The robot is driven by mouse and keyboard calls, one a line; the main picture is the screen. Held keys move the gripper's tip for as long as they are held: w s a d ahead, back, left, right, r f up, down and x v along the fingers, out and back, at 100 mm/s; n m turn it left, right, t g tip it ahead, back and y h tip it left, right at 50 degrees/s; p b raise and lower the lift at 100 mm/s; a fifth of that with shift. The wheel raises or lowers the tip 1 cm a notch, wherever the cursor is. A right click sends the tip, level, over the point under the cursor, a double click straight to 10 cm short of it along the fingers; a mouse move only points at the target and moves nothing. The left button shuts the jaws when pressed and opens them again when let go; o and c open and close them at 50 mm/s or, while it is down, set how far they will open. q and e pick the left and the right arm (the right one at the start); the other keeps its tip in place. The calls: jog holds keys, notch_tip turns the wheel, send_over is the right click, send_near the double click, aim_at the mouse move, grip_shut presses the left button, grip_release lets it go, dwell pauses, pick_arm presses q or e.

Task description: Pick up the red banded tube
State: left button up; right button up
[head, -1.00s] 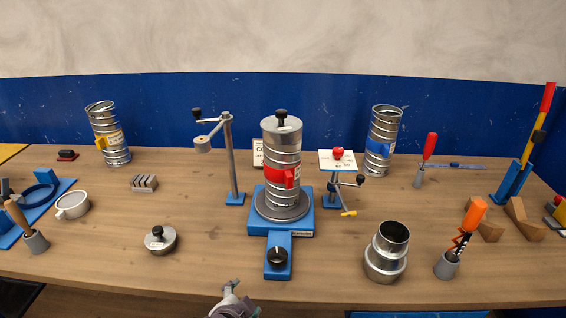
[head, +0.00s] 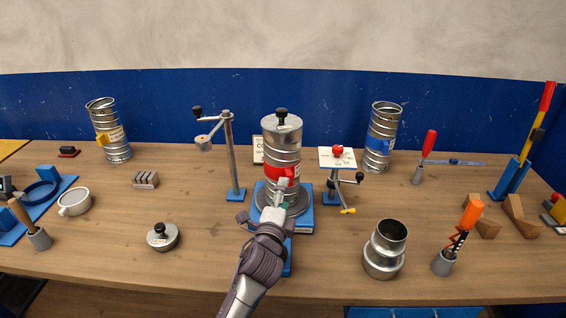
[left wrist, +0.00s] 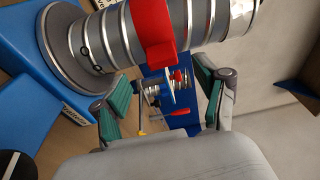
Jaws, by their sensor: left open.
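The red banded tube (head: 283,151) is a ribbed silver metal tube with a red band and a red tab. It stands upright on a round grey turntable on a blue base (head: 303,222), with a black-knobbed lid on top. My left gripper (head: 278,200) is in front of the tube's lower part, below the red band. In the left wrist view the tube (left wrist: 190,22) lies across the top, beyond the open fingers (left wrist: 165,100). The fingers are apart with nothing between them that they grip. Whether they touch the tube cannot be told. My right gripper is not in view.
A post with a crank arm (head: 230,160) stands left of the tube and a small stand with a white plate (head: 337,158) stands right. A yellow-tabbed tube (head: 109,130) and a blue-tabbed tube (head: 382,137) stand behind. A metal collar (head: 384,252) is at front right.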

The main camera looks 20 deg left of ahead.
aim_at(284, 167)
pick_arm(q)
jog(key=w, duration=0.2)
jog(key=w+p, duration=0.1)
jog(key=w, duration=0.2)
jog(key=shift+w+a+r+p, duration=0.1)
jog(key=shift+w+a+p, duration=0.2)
jog(key=shift+p, duration=0.05)
jog(key=shift+w, duration=0.25)
jog(key=shift+s, duration=0.15)
jog(key=c, duration=0.4)
grip_shut()
jog(key=shift+r, duration=0.1)
